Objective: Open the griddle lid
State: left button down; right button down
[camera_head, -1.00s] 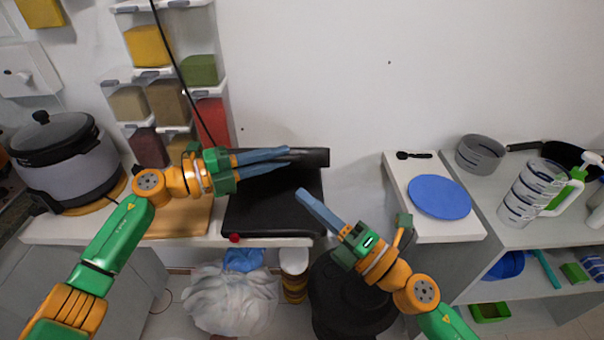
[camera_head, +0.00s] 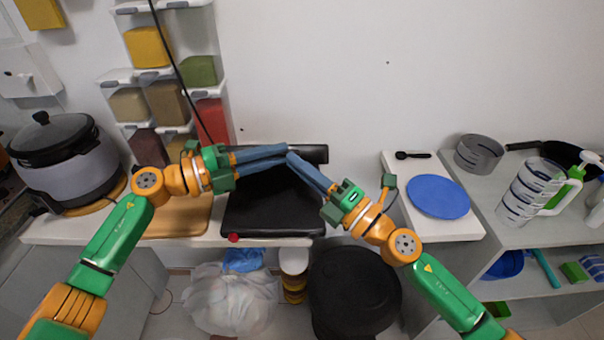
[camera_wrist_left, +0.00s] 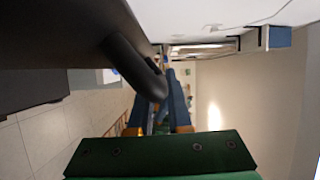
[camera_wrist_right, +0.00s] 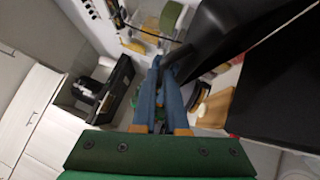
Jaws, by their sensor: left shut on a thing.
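The black griddle stands on the counter; its dark base (camera_head: 265,210) shows in the head view and in the right wrist view (camera_wrist_right: 285,85). Its black lid (camera_head: 315,154) is raised at an angle from the base and also shows in the right wrist view (camera_wrist_right: 232,35). My left gripper (camera_head: 284,154) is shut on the dark lid handle (camera_wrist_left: 130,65), which runs between its fingers in the left wrist view. My right gripper (camera_head: 293,157) has its tips beside the left fingertips, close to the lid; the overlap hides whether its fingers are apart.
A cooker (camera_head: 65,165) and a wooden board (camera_head: 180,218) are left of the griddle. Spice dispensers (camera_head: 165,75) hang on the wall behind. A blue plate (camera_head: 438,196) lies on the right counter. A black bin (camera_head: 355,290) stands below.

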pick_arm(q)
jog(key=shift+s+d+f+g, duration=0.15)
jog(key=shift+s+f+g, duration=0.15)
jog(key=shift+f, duration=0.1)
pick_arm(e)
jog(key=shift+w+d+r, duration=0.15)
jog(key=shift+d+r, duration=0.05)
jog(key=shift+r, duration=0.15)
pick_arm(q)
jog(key=c, duration=1.1)
grip_release()
jog(key=shift+o, duration=1.3)
jog(key=shift+w, duration=0.2)
pick_arm(e)
jog(key=shift+w+a+f, duration=0.1)
jog(key=shift+a+f, duration=0.05)
jog(key=shift+f, duration=0.1)
